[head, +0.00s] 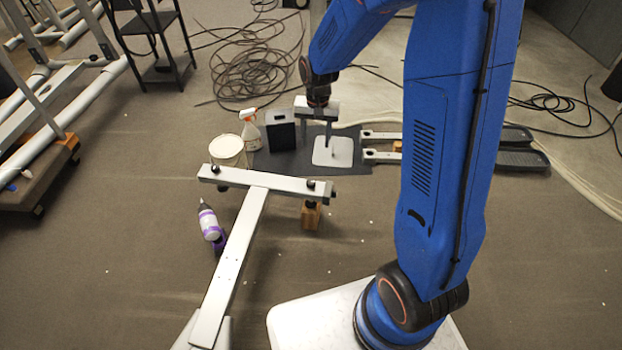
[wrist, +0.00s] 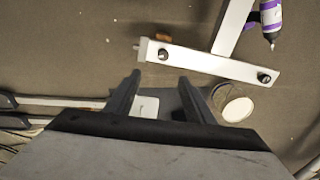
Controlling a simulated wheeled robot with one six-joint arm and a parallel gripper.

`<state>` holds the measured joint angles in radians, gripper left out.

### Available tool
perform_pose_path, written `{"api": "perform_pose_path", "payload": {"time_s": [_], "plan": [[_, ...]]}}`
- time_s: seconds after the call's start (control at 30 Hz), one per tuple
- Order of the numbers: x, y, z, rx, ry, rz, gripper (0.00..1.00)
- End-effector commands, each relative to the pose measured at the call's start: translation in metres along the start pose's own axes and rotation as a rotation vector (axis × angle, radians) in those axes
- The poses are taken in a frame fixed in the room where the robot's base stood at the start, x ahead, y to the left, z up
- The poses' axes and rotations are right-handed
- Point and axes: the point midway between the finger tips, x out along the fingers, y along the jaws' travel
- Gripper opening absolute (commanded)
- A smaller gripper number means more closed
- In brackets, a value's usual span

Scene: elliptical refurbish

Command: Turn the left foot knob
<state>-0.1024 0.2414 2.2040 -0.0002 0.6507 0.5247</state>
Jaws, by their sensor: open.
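A pale grey crossbar (head: 265,183) on a long beam has a small black knob near each end. The left knob (head: 214,168) and the right knob (head: 311,184) show in the head view. The wrist view shows the bar from the opposite side, with one knob (wrist: 264,78) at its right end and another (wrist: 164,55) towards its left end. My gripper (head: 316,138) hangs beyond the bar, above the dark mat. In the wrist view its two dark fingers (wrist: 162,84) are apart with nothing between them, clear of both knobs.
A white bucket (head: 228,151), a spray bottle (head: 250,131) and a dark box (head: 280,138) stand near the bar's left end. A wooden block (head: 311,215) is under the right end. Pedal arms (head: 390,157) lie right.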

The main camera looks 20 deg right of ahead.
Motion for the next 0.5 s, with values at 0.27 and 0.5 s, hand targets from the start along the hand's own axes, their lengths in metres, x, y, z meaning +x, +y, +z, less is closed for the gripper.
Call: {"api": "perform_pose_path", "payload": {"time_s": [0.27,0.5], "plan": [[0.05,-0.015,-0.014,0.047,-0.036,0.022,0.49],[0.066,-0.017,-0.015,0.054,-0.041,0.025,0.49]]}}
